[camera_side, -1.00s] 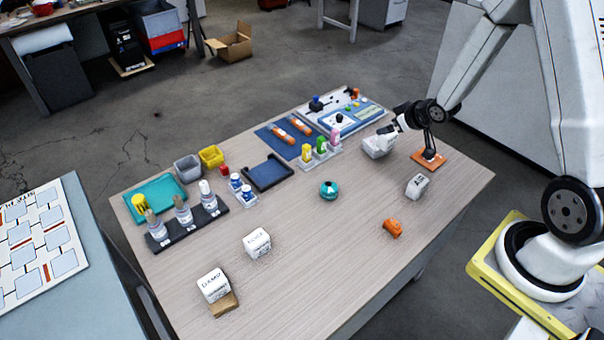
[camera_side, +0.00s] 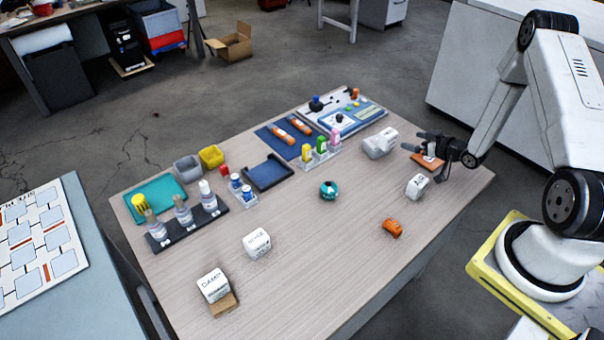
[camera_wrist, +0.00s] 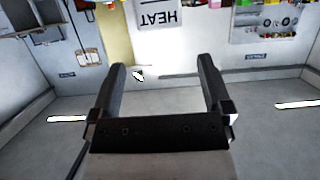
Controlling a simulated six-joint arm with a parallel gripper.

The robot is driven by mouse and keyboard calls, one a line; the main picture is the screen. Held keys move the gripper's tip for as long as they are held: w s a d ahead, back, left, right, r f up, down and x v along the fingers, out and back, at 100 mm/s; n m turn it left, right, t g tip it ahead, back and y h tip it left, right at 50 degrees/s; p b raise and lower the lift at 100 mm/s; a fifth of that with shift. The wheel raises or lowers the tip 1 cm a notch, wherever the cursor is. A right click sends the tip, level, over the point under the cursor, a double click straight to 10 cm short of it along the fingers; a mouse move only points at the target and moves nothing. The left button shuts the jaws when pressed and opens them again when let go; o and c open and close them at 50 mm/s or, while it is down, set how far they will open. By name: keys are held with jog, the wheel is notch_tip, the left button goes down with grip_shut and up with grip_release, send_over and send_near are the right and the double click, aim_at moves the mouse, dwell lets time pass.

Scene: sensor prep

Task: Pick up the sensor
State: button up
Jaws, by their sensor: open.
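My gripper (camera_side: 411,141) is at the right end of the wooden table, near an orange pad (camera_side: 427,163), with its fingers pointing left. In the wrist view, its two dark fingers (camera_wrist: 162,68) are apart with nothing held between them. I cannot tell which object is the sensor. A small teal round object (camera_side: 328,190) sits mid-table, and a small orange object (camera_side: 392,228) lies nearer the front right. Both are well apart from my gripper. The wrist view shows no table objects between the fingers, only walls and an upside-down HEAT sign (camera_wrist: 160,17).
A white device (camera_side: 379,144) stands left of my gripper, and a white labelled block (camera_side: 417,185) is just below it. Two more labelled blocks (camera_side: 257,242) (camera_side: 213,285) stand at the front left. Racks and trays line the back edge. The front middle is bare.

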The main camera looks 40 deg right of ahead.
aim_at(384, 132)
jog(key=shift+x, duration=3.4)
jog(key=shift+x, duration=2.6)
jog(key=c, duration=1.2)
jog(key=shift+r, duration=0.1)
